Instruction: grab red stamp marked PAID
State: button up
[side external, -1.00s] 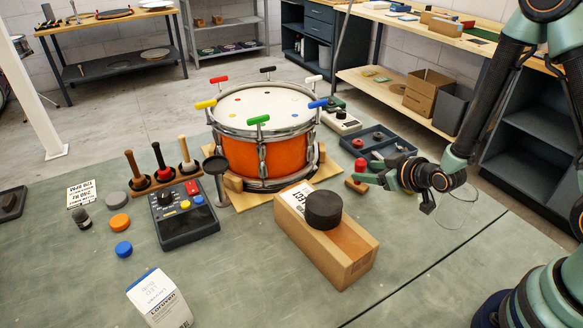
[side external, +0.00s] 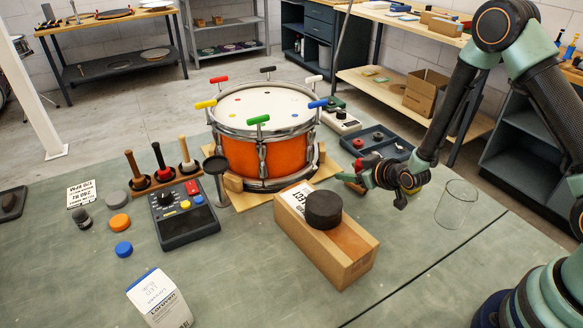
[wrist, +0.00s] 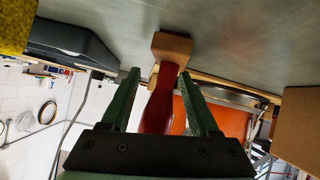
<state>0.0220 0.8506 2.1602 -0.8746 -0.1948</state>
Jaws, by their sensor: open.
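The red stamp (wrist: 159,102) has a red handle and a pale wooden base. In the wrist view its handle lies between the two green fingers of my gripper (wrist: 158,78), with its base beyond the fingertips. The fingers are open, with a gap visible on each side of the handle. In the side external view my gripper (side external: 347,180) is low over the bench, right of the drum, and hides most of the stamp. No PAID marking is readable.
The orange drum (side external: 262,155) stands left of my gripper. A clear glass (side external: 456,205) stands to the right, and a blue-grey tray (side external: 400,152) lies behind.

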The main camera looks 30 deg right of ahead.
grip_shut()
jog(key=shift+r, duration=0.15)
